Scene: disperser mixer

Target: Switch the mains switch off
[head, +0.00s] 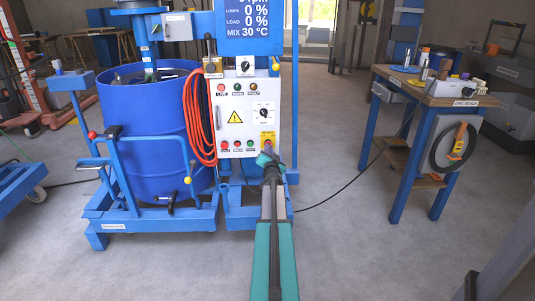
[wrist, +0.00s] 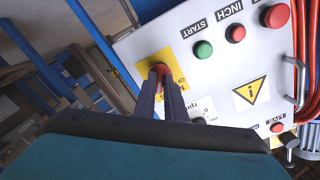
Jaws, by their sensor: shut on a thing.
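The mains switch (wrist: 160,68) is a red handle on a yellow plate at the corner of the white control panel. In the head view its yellow plate (head: 267,136) shows at the panel's lower right, with the handle mostly hidden by my gripper. My gripper (head: 268,153) reaches up to it from below. In the wrist view the dark fingers of my gripper (wrist: 163,76) are closed on the red handle. The lettering on the plate is partly covered, and I cannot tell which position the handle is in.
The control panel (head: 232,117) also carries a warning triangle, a dial (head: 264,113), several lamps and push buttons. A coiled orange hose (head: 197,120) hangs at its left. A blue drum (head: 150,140) stands in a blue frame. A workbench (head: 433,90) is at right; the floor between is mostly clear.

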